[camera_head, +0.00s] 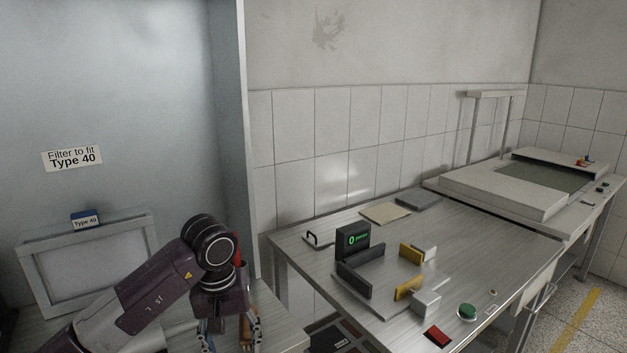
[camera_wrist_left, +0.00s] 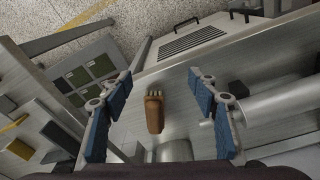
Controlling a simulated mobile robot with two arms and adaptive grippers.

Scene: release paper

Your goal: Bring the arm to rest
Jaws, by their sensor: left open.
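My left arm comes in from the lower left in the head view. Its gripper (camera_head: 229,335) points down at the bottom edge, over a bench beside the metal partition. In the left wrist view my left gripper (camera_wrist_left: 159,80) is open, its blue-padded fingers wide apart. A brown wooden-handled object with pale prongs or bristles, perhaps a brush (camera_wrist_left: 154,112), shows between the fingers on the metal surface. I see no finger touching it. My right gripper is in neither view.
A framed filter (camera_head: 88,268) with a "Type 40" tag stands behind my arm at left. A metal table (camera_head: 470,260) holds a green-display device (camera_head: 352,241), yellow and grey blocks, a green button (camera_head: 467,312) and flat sheets (camera_head: 385,213). A partition edge (camera_head: 246,140) rises beside my arm.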

